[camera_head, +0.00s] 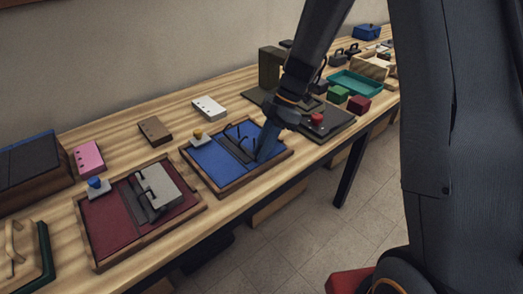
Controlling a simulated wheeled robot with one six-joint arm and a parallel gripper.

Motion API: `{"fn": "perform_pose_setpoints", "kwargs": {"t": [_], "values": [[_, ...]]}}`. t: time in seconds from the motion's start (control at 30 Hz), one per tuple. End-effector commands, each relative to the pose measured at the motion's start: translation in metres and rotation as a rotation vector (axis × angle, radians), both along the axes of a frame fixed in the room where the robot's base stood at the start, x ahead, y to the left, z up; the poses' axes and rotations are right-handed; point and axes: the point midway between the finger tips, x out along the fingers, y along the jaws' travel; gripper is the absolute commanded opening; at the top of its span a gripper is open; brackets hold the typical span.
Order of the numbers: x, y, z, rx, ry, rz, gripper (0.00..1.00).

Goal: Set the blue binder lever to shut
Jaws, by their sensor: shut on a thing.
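The blue binder (211,160) lies open in a wooden-edged tray at the middle of the table. Dark curved rings (239,136) stand up along its spine. A yellow knob on a pale base (198,136) sits at its left back edge. My gripper (268,146) reaches down over the right part of the binder. It is shut on a part there, but its fingers and the arm above hide which part. I cannot clearly make out the lever or its position.
A maroon binder (112,222) with a grey plate and blue knob lies to the left. Pink (89,158), brown (154,130) and white (209,108) blocks stand behind. A teal tray (355,84) and red block (359,104) are at right.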

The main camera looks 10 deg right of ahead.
Motion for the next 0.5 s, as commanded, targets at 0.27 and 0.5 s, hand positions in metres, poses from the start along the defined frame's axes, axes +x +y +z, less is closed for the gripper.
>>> {"fn": "perform_pose_setpoints", "kwargs": {"t": [0.27, 0.5], "values": [[0.0006, -0.0003, 0.0, -0.001, -0.001, 0.0, 0.0], [0.0003, -0.0003, 0.0, -0.001, -0.001, 0.0, 0.34]]}}
